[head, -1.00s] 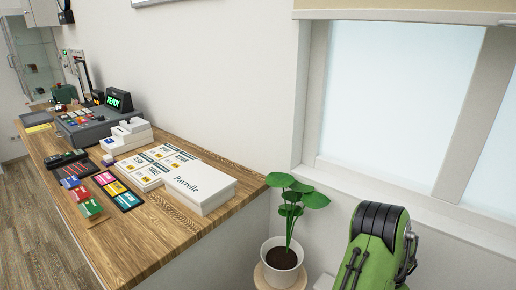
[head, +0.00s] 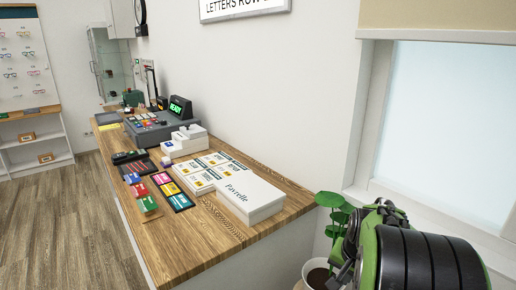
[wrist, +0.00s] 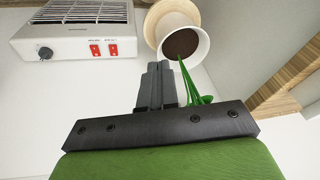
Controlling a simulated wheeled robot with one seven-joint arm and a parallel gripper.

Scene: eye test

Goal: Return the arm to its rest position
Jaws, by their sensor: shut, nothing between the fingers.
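My gripper (wrist: 154,82) shows in the wrist view with its two dark fingers together and nothing between them. Its dark crossbar and green housing fill the lower part of that view. In the head view my green and black arm (head: 425,262) stands at the lower right, in front of the window wall and partly over the potted plant. I cannot make out the fingertips there.
The plant's white pot (wrist: 184,48) and a white heater-like box with red switches (wrist: 75,38) lie beyond my fingers. In the head view, the wooden counter (head: 222,236) holds a white box (head: 250,198), colored cards and a register (head: 150,130). Open floor (head: 60,225) lies left.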

